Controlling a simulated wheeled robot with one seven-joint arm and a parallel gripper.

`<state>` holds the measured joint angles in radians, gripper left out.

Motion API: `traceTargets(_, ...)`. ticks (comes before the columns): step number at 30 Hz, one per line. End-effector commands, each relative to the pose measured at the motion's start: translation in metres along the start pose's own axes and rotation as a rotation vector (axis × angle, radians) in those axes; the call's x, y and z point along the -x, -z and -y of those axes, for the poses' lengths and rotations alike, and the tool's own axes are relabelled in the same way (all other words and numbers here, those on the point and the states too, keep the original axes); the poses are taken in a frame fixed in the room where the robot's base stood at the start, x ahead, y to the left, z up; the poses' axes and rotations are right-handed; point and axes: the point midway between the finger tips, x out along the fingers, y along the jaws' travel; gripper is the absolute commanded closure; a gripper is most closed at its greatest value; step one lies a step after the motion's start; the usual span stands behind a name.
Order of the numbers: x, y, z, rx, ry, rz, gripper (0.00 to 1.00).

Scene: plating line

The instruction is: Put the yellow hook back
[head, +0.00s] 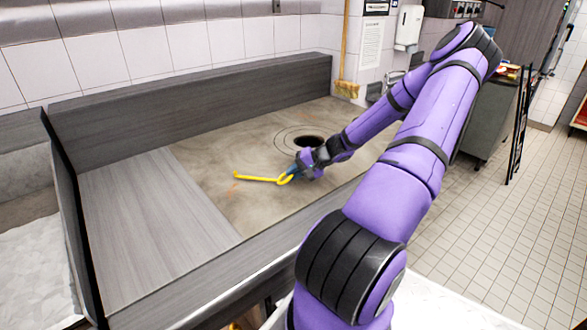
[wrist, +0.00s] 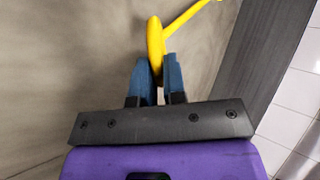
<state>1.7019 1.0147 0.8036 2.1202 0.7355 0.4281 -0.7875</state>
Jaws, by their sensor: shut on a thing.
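The yellow hook (head: 258,179) is in my gripper (head: 289,175), above or at the stained counter top in the head view. Its long shaft points left, away from the gripper. In the wrist view the hook's rounded end (wrist: 155,48) sits between the two blue fingers of my gripper (wrist: 157,68), which are shut on it. The shaft runs up and to the right there. I cannot tell whether the hook touches the counter.
The counter (head: 215,160) has a round dark hole (head: 309,141) just behind my gripper. A grey raised wall (head: 190,92) runs along the back, and a broom (head: 346,85) stands at its right end. The grey panel (head: 150,215) at left is clear.

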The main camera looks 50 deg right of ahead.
Motion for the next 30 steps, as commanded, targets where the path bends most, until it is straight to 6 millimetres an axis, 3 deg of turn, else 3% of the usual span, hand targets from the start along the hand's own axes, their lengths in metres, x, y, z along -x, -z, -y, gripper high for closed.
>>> traceTargets(14,-0.0034,0.0002,-0.0044,0.001,0.0,0.0,1.0)
traceTargets(15,-0.0034,0.0002,-0.0044,0.001,0.0,0.0,0.79)
traceTargets(18,-0.0034,0.0002,-0.0043,0.001,0.0,0.0,0.59)
traceTargets(30,0.0058,0.0008,-0.0047,0.001,-0.002,-0.002,0.59)
